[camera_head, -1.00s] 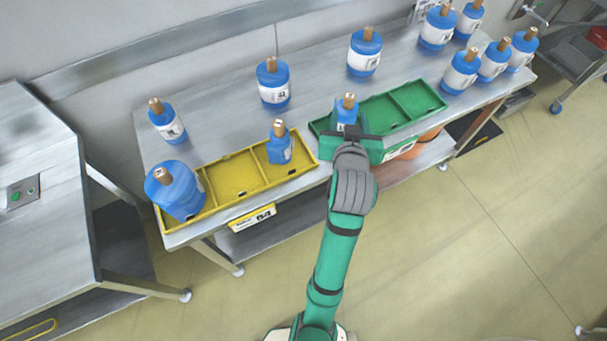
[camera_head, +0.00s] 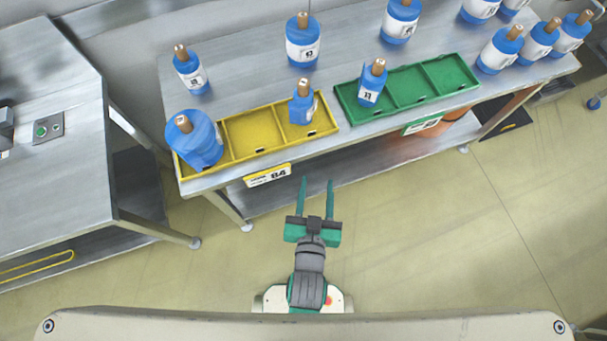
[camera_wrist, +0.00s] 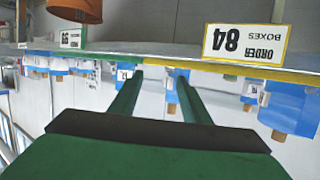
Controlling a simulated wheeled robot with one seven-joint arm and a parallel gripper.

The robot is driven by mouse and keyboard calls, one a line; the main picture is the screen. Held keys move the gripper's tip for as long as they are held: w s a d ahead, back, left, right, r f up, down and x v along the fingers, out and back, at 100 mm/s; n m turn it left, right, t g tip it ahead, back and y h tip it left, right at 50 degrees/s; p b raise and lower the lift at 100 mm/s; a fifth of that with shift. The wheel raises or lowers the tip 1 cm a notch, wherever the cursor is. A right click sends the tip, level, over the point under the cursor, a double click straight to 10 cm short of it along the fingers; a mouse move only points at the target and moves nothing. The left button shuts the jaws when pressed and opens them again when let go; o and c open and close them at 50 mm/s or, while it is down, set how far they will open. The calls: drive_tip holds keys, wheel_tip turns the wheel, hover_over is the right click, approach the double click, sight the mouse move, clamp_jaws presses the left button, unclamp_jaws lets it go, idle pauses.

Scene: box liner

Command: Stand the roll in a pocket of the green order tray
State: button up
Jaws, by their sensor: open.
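The green order tray (camera_head: 436,97) lies at the front of the steel table in the head view. A blue roll (camera_head: 372,86) with a white label and a brown core stands upright in its left pocket. The other two pockets are empty. My gripper (camera_head: 317,182) is open and empty, in front of the table edge and apart from the tray and roll. In the wrist view its two fingers (camera_wrist: 157,75) are spread with nothing between them.
A yellow tray (camera_head: 254,134) left of the green one holds a big roll (camera_head: 194,140) at its left end and a small roll (camera_head: 302,103) at its right. Several rolls stand behind on the table (camera_head: 260,84). The floor before it is clear.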

drive_tip(key=s+a+r+n+y, duration=0.1)
drive_tip(key=s+a+r, duration=0.1)
drive_tip(key=s, duration=1.2)
drive_tip(key=shift+s+a+n+t+y, duration=0.15)
drive_tip(key=shift+a+n+t+y, duration=0.2)
drive_tip(key=shift+a, duration=0.3)
